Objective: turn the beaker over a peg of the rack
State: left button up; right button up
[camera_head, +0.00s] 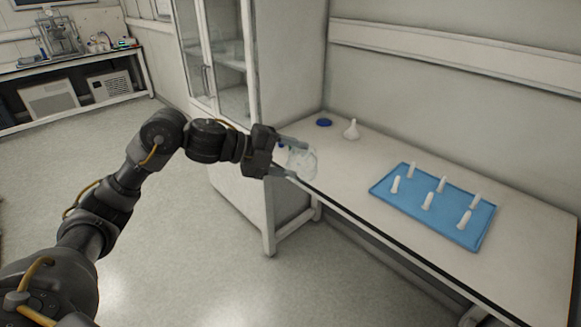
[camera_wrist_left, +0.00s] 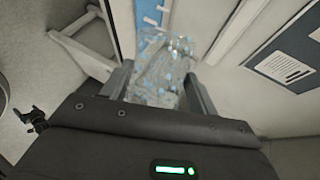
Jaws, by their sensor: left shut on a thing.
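A clear glass beaker (camera_head: 301,162) is held between the fingers of my left gripper (camera_head: 291,159), above the front edge of the table at its left end. In the left wrist view the beaker (camera_wrist_left: 160,72) sits between the two fingers (camera_wrist_left: 160,88); which way its mouth faces is hard to tell. The blue rack (camera_head: 408,209) lies on the table to the right of the gripper. Several white pegs stand upright on it, such as one at its near left (camera_head: 395,184), and they look empty. My right gripper is not in view.
The white table (camera_head: 345,175) runs along the wall. A white funnel (camera_head: 352,130) and a dark blue round item (camera_head: 324,122) stand at its back left. A glass-door cabinet (camera_head: 222,65) is behind the gripper. The table between gripper and rack is clear.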

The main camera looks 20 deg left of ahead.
pick_arm(q)
jog(key=m+b, duration=0.1)
jog(key=m, duration=0.2)
jog(key=shift+f+b, duration=0.35)
jog(key=shift+b, duration=0.05)
jog(key=shift+r+m, duration=0.2)
jog(key=shift+m, duration=0.2)
jog(key=shift+r, duration=0.1)
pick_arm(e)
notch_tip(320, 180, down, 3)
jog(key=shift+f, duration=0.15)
